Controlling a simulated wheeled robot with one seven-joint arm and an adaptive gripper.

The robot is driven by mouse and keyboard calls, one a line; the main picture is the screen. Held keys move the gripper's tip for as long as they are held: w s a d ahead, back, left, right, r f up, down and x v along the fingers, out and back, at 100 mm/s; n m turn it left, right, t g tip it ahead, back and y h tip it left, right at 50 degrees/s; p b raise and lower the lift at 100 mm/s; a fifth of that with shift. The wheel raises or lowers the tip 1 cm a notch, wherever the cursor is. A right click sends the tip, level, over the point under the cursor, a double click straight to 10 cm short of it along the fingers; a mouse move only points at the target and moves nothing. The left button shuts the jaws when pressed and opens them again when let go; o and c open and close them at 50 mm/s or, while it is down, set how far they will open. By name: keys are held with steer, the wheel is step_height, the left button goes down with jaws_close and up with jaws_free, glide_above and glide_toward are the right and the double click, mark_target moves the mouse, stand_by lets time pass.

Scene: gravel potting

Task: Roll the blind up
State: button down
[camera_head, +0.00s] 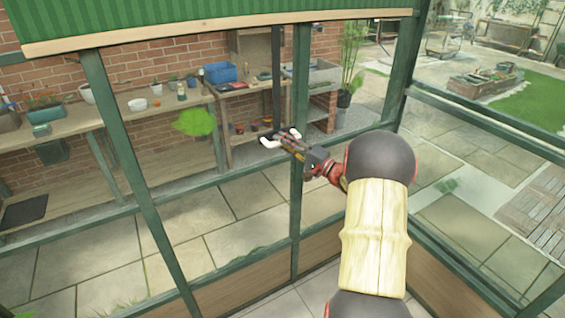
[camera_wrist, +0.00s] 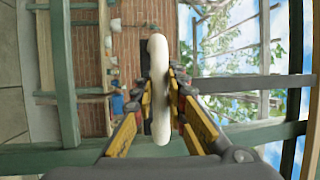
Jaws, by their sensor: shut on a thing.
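The green striped blind (camera_head: 200,14) hangs across the top left of the head view, with a pale wooden bar (camera_head: 240,28) along its lower edge. Its upper part is out of the picture. My gripper (camera_head: 284,139) is in front of the window, well below the bar. It is shut on a white, rounded handle (camera_head: 267,143). In the wrist view the white handle (camera_wrist: 158,52) stands lengthwise between the yellow fingers, which press on it from both sides. I cannot tell from these frames how the handle joins the blind.
Green window frame posts (camera_head: 130,165) stand close around my arm. Beyond the glass are a wooden potting bench (camera_head: 165,108) with pots, a blue crate (camera_head: 220,72) and a brick wall. Paving and a lawn lie at the right.

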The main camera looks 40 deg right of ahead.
step_height(320, 180, up, 28)
steer(key=p, duration=0.2)
steer(key=shift+p, duration=0.35)
steer(key=c, duration=2.2)
jaws_free()
steer(key=shift+r, duration=0.1)
steer(key=shift+c, duration=0.2)
steer(key=o, duration=0.5)
steer(key=shift+f, duration=0.2)
steer(key=v, duration=1.2)
